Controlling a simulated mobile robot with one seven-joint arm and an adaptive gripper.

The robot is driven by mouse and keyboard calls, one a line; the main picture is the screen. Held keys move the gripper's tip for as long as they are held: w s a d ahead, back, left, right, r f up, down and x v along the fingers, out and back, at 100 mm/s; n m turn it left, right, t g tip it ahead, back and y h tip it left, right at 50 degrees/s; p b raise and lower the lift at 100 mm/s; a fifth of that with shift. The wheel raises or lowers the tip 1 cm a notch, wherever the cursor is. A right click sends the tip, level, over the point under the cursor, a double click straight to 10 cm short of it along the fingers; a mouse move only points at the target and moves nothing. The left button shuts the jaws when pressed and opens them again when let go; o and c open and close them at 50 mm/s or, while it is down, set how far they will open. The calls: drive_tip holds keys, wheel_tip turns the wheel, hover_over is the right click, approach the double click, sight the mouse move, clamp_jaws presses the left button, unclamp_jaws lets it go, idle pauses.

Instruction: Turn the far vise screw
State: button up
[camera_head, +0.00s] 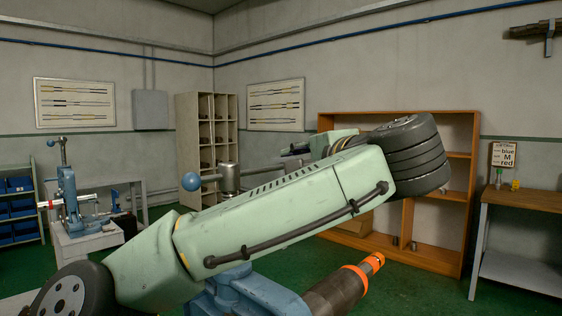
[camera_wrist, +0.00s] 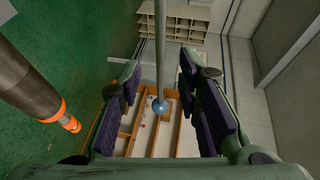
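A blue vise (camera_head: 68,195) stands on a bench at the far left in the head view, upright, with a red-tipped pipe through it. A nearer blue vise (camera_head: 245,290) is mostly hidden behind my arm. Above my arm show its metal screw head (camera_head: 228,176) and a bar ending in a blue ball (camera_head: 191,181). In the wrist view my gripper (camera_wrist: 160,68) is open, its dark pads well apart. A metal bar (camera_wrist: 161,40) with a blue ball end (camera_wrist: 160,106) shows between them, with a gap on both sides. Its depth relative to the fingertips is unclear.
A dark pipe with orange bands (camera_head: 338,288) juts out by the nearer vise; it also lies left of my gripper in the wrist view (camera_wrist: 30,85). A wooden shelf (camera_head: 470,190) and a workbench (camera_head: 520,198) stand at right. Green floor is open between.

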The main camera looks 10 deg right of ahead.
sight(282, 167)
drive_tip(key=p+x, duration=0.3)
drive_tip(key=x, duration=0.5)
drive_tip(key=shift+f, duration=0.1)
clamp_jaws()
idle(0.7)
